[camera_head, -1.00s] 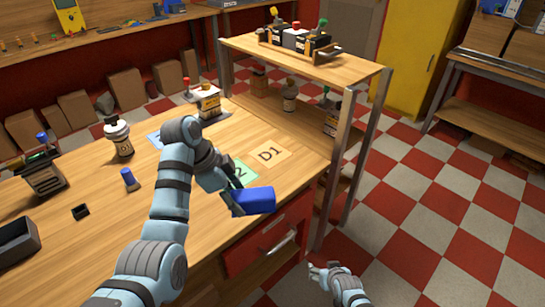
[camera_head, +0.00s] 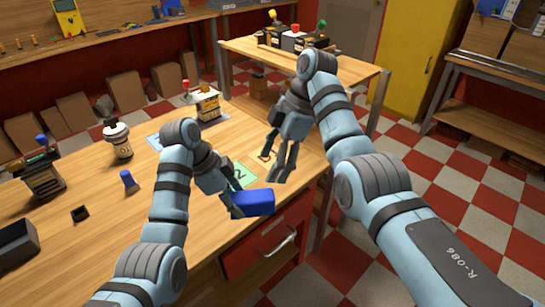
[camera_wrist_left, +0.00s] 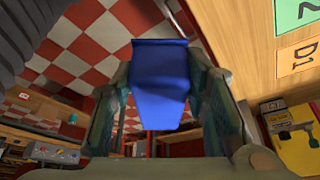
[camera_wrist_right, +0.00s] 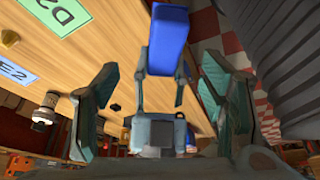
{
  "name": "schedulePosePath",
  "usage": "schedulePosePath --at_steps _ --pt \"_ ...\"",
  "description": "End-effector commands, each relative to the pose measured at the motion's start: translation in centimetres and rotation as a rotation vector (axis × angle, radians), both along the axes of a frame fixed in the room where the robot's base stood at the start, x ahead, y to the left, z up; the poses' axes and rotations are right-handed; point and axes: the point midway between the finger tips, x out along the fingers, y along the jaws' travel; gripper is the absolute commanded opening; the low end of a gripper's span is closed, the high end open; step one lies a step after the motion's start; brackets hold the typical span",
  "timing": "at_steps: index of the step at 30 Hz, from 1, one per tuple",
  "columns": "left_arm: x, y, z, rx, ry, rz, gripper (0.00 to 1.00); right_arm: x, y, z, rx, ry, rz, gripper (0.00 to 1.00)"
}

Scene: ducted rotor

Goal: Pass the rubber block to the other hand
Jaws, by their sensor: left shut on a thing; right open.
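The rubber block is a blue block (camera_head: 254,203) held over the front edge of the workbench, near the red drawer. My left gripper (camera_head: 236,206) is shut on one end of it; in the left wrist view the block (camera_wrist_left: 160,80) sits between both fingers. My right gripper (camera_head: 273,172) is open and empty above the bench, beyond and slightly right of the block, with its fingers pointing down. In the right wrist view the block (camera_wrist_right: 167,38) shows ahead, between the lines of my open right fingers, with the left gripper's fingers on its near end.
A raised shelf (camera_head: 350,72) stands to the right. A blue-topped peg (camera_head: 128,180), a white-capped bottle (camera_head: 117,138) and a dark tray (camera_head: 16,243) are to the left.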

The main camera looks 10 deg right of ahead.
Motion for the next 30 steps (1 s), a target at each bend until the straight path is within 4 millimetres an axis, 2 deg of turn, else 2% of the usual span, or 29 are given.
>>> schedulePosePath --at_steps 5,12,15,19,25,30 --pt "0.0 0.0 0.0 0.0 -0.001 0.001 0.13 -0.4 1.3 -3.1 0.002 -0.002 0.006 0.65" --pt "0.0 0.0 0.0 0.0 -0.001 0.0 0.13 -0.8 3.4 -8.5 0.002 -0.004 0.002 0.65" --pt "0.0 0.0 0.0 0.0 0.0 0.0 0.13 -0.8 4.0 -9.9 0.001 -0.003 0.001 0.65" --pt "0.0 0.0 0.0 0.0 0.0 0.0 0.13 -0.9 4.3 -10.7 0.001 -0.006 0.001 0.65" --pt "0.0 0.0 0.0 0.0 0.0 0.0 0.13 -0.9 4.3 -10.7 0.001 -0.006 0.0 0.65" --pt "0.0 0.0 0.0 -0.001 0.0 -0.001 0.13 -0.8 4.3 -10.7 0.0 -0.007 -0.001 0.39"
